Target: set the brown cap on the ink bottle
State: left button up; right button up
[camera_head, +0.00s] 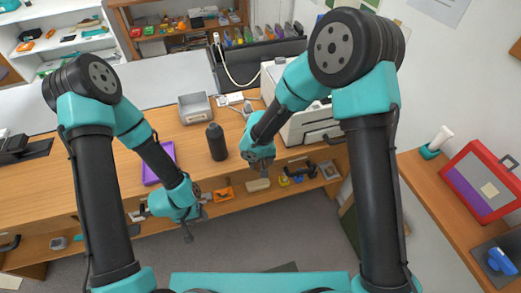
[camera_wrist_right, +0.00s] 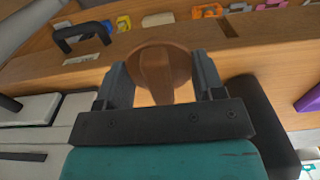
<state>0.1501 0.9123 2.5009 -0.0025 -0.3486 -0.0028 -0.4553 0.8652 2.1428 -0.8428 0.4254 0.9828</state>
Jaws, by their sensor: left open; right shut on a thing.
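The black ink bottle (camera_head: 216,142) stands upright on the wooden desk in the head view, with its dark top showing. My right gripper (camera_head: 262,172) is just right of it, pointing down near the desk's front edge. In the right wrist view my right gripper (camera_wrist_right: 163,85) is shut on the round brown cap (camera_wrist_right: 158,62), held between its two fingers. A dark shape, probably the bottle (camera_wrist_right: 262,110), lies right of the gripper there, apart from the cap. My left gripper (camera_head: 188,228) is open and empty, low in front of the desk; its fingers show small.
A purple tray (camera_head: 158,163) lies left of the bottle. A shelf below the desk edge holds small coloured items. The desk's left part is mostly clear.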

jog(key=s, duration=0.3)
jog(key=shift+s+r, duration=0.15)
jog(key=shift+s, duration=0.05)
jog(key=shift+w, duration=0.1)
dwell(0.3)
